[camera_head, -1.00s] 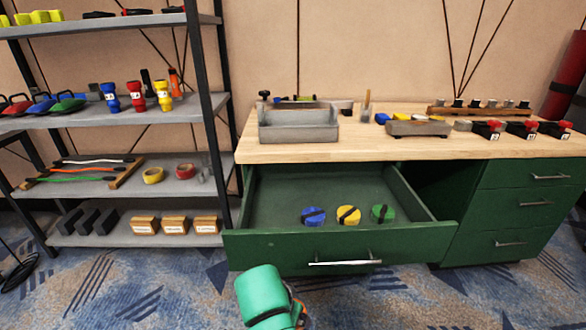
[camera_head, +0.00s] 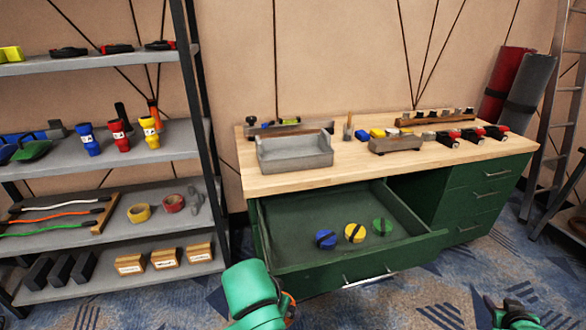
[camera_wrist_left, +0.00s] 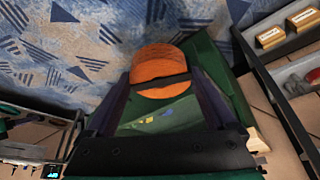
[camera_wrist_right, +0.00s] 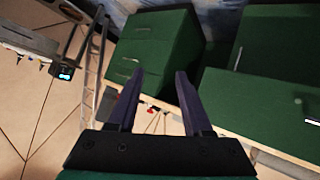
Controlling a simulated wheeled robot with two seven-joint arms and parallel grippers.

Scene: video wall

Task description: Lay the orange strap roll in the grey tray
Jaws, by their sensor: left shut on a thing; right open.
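The orange strap roll (camera_wrist_left: 157,65) is between the fingers of my left gripper (camera_wrist_left: 162,84), which is shut on it. A dark band crosses the roll. In the head view my left arm mostly hides the roll; only an orange sliver (camera_head: 291,308) shows, below the open drawer's front. The grey tray (camera_head: 295,152) stands empty on the left part of the wooden bench top, beyond and above my left gripper. My right gripper (camera_head: 512,318) is at the lower right of the head view. In its wrist view the fingers (camera_wrist_right: 154,88) are apart and empty.
The open green drawer (camera_head: 310,275) juts out below the bench top (camera_head: 350,162). It holds blue (camera_head: 325,239), yellow (camera_head: 354,232) and green (camera_head: 382,226) rolls. A loaded shelf rack (camera_head: 195,120) stands left.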

